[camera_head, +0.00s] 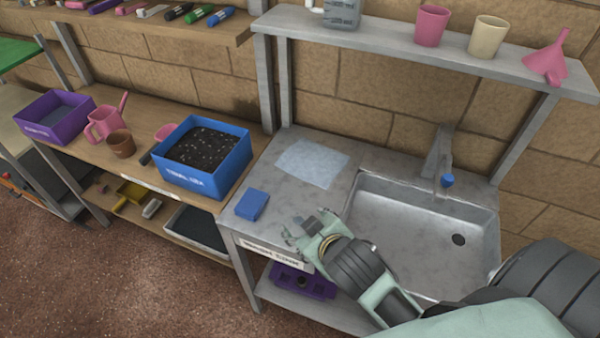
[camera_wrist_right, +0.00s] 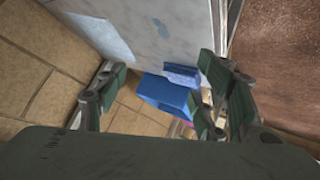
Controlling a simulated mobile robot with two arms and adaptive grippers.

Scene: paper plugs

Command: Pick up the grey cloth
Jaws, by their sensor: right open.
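The grey cloth (camera_head: 312,163) is a thin, pale blue-grey sheet lying flat on the metal counter left of the sink. It also shows at the upper left of the right wrist view (camera_wrist_right: 103,36). My right gripper (camera_head: 302,226) is open and empty over the counter's front edge, nearer the camera than the cloth and apart from it. In the right wrist view, its fingers (camera_wrist_right: 163,75) are spread wide with nothing held between them. My left gripper is in neither view.
A small blue block (camera_head: 251,204) lies on the counter's front left corner. The metal sink (camera_head: 420,225) is right of the cloth, with a tap (camera_head: 443,165) behind. A shelf (camera_head: 390,48) overhangs the back. A blue soil box (camera_head: 190,180) stands on the wooden bench.

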